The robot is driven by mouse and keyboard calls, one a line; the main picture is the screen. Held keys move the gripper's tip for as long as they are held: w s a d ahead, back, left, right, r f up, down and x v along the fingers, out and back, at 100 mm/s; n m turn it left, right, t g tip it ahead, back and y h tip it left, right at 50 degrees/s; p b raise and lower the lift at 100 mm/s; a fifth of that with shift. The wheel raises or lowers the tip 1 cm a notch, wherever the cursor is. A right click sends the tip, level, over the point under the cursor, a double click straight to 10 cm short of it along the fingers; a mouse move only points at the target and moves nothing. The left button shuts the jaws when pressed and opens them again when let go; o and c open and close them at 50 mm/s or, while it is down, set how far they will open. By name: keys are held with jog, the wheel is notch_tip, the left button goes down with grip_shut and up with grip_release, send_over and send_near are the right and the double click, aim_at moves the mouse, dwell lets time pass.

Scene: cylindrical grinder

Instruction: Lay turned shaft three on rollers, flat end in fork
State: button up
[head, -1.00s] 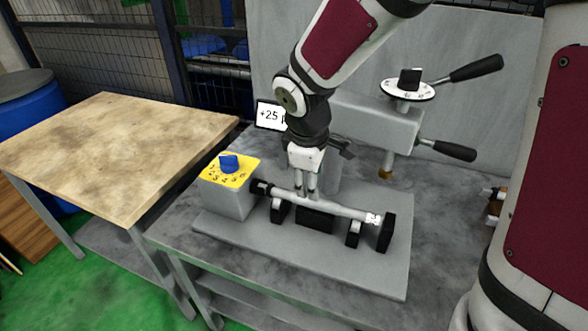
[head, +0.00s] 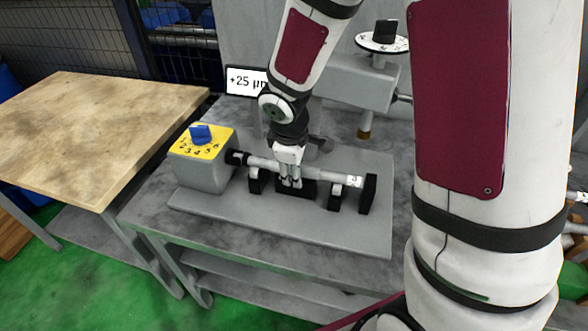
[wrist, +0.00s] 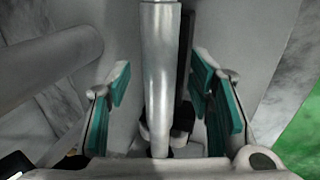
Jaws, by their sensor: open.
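Turned shaft three (head: 320,176), a grey bar with a white "3" label at its right end, lies level across the black roller supports (head: 337,196). Its left end meets the black fork (head: 238,158) on the grey block; how the flat sits inside is too small to tell. My gripper (head: 291,184) is down at the shaft's middle, pointing downward. In the wrist view, its teal-padded fingers (wrist: 160,85) stand open on both sides of the shaft (wrist: 159,50), with gaps to it. The shaft's underside and roller contact are hidden.
The grey block carries a yellow dial face with a blue knob (head: 201,134). A black plate (head: 368,193) stands by the shaft's right end. A display (head: 245,81) reads "+25 µm". A bare wooden-topped table (head: 90,125) is at left.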

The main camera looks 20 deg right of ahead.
grip_shut()
jog(key=shift+r, duration=0.2)
notch_tip(320, 180, up, 4)
jog(key=p, duration=0.3)
jog(key=shift+f+p, duration=0.15)
jog(key=shift+p, duration=0.2)
jog(key=s+a+r+p, duration=0.1)
jog(key=s+p, duration=0.5)
jog(key=s, duration=0.9)
jog(key=shift+s+a, duration=0.35)
jog(key=shift+a, duration=0.4)
